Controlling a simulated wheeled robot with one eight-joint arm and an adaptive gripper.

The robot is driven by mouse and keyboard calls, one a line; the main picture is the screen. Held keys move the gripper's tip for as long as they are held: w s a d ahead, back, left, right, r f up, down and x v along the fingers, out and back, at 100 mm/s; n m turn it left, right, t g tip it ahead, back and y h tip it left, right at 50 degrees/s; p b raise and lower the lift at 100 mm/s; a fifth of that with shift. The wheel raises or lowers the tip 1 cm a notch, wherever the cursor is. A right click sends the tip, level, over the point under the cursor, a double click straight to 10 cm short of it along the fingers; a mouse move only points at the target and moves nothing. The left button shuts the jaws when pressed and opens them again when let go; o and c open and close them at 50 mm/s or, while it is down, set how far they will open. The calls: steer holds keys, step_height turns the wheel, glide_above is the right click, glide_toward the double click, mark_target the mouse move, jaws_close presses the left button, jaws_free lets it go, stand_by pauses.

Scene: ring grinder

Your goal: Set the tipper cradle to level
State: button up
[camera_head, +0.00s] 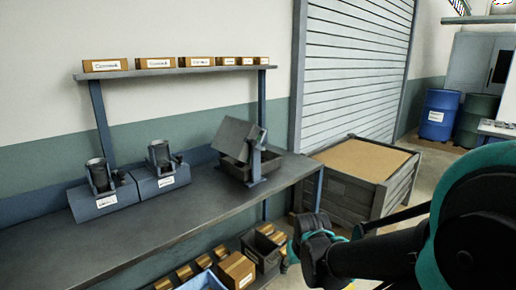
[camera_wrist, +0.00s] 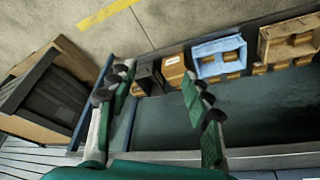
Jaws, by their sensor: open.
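The tipper cradle (camera_head: 236,136) is a dark grey box at the right end of the bench. It is tilted clearly, its upper part leaning above a dark open bin (camera_head: 236,170), with an upright bracket (camera_head: 256,155) at its right side. The cradle does not show clearly in the wrist view. My gripper (camera_head: 316,250) is low in the head view, in front of and right of the bench end, well apart from the cradle. In the wrist view my gripper (camera_wrist: 160,95) has its two fingers spread wide with nothing between them.
Two grey machines (camera_head: 100,190) (camera_head: 160,172) stand on the bench (camera_head: 150,228) left of the cradle. A shelf (camera_head: 175,71) with labelled boxes runs above. A large crate (camera_head: 350,190) stands right of the bench. Boxes and bins sit below; a blue bin (camera_wrist: 220,58) shows there.

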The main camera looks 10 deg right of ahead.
stand_by(0.3)
steer(key=n+t+y, duration=0.6)
steer(key=t+y, duration=0.4)
steer(key=y, duration=0.1)
glide_toward(255, 144)
steer(key=x, duration=1.1)
jaws_close()
